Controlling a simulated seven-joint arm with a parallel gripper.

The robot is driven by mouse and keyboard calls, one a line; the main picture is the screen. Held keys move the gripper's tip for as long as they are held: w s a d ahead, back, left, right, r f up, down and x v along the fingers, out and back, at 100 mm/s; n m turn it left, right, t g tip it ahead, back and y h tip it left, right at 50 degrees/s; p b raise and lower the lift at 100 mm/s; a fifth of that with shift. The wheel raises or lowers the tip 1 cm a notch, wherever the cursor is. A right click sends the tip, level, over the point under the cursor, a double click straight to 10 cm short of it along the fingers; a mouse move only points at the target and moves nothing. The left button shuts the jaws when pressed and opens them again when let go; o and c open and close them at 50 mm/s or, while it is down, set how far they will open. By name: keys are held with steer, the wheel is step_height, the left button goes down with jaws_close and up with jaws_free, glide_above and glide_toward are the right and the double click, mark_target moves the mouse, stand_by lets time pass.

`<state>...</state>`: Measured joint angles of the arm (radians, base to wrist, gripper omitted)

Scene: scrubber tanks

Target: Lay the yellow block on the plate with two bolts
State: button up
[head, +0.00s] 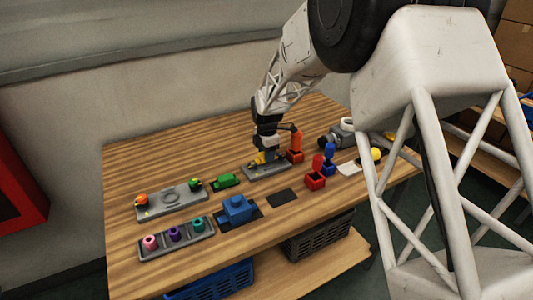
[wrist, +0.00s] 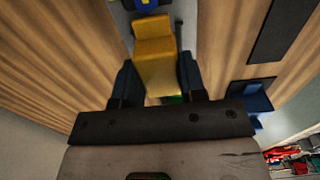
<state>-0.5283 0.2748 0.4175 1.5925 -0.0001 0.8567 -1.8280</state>
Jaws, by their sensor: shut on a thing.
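My gripper (head: 264,150) is shut on the yellow block (wrist: 156,68), which sits between both fingers in the wrist view. In the head view the yellow block (head: 257,158) shows just under the fingers, over a grey plate (head: 277,171). I cannot tell whether block and plate touch. In the wrist view the grey plate (wrist: 119,18) shows beneath the block, with a blue piece (wrist: 147,4) at the top edge and a bit of green below the block. The block hides most of the plate, so its bolts are not clear.
Another grey plate (head: 177,204) with orange and green pieces lies left. In front are a tray (head: 151,253) of coloured cylinders and a blue block (head: 237,209). A green block (head: 226,180) lies just left; an orange-red piece (head: 296,148) stands close right of my gripper.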

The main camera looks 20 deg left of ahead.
steer(key=shift+f, duration=1.25)
stand_by(2.1)
steer(key=o, duration=1)
steer(key=shift+o, duration=0.6)
steer(key=o, duration=0.5)
steer(key=shift+r, duration=0.1)
steer(key=shift+r, duration=3.45)
